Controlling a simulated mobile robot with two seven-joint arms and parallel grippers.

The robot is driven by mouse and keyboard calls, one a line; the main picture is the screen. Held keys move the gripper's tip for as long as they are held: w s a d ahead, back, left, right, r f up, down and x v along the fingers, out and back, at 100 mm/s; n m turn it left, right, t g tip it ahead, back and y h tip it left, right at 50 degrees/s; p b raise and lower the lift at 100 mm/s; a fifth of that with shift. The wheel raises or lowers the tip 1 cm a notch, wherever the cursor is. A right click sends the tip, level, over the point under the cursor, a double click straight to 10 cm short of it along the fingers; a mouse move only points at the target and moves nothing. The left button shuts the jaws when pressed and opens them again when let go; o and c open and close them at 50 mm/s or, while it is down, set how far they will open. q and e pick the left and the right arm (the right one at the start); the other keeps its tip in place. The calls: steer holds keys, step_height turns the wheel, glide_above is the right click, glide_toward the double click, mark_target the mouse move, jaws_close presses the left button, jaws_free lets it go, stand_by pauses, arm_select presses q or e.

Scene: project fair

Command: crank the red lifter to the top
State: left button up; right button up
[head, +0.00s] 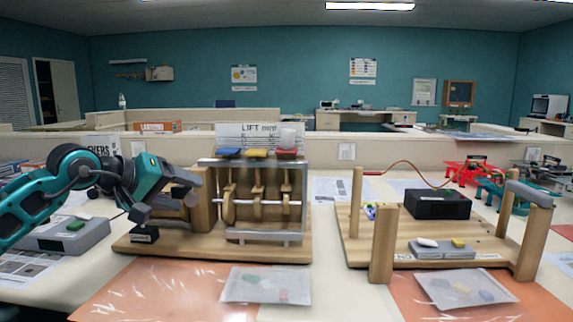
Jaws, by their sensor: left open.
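The lift model (190,243) stands on a wooden base left of centre, with wooden cams on a horizontal shaft (262,203) behind a clear front. The red lifter (287,154) is the rightmost of three coloured caps along its top; a pale block (289,138) shows just above or behind it. The blue cap (228,152) and yellow cap (257,153) sit beside it at nearly the same height. My left gripper (172,205) is open at the model's left side, beside the wooden post (203,200). It largely hides the crank there; contact cannot be told. My right gripper is out of view.
A second wooden model (380,240) with upright posts and a black box (437,204) stands to the right. Plastic bags of parts (266,285) lie on orange mats in front. A grey box with a green button (75,226) sits under my left arm.

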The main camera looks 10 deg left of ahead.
arm_select(q)
steer(key=b+v, duration=0.1)
steer(key=v, duration=0.7)
stand_by(0.6)
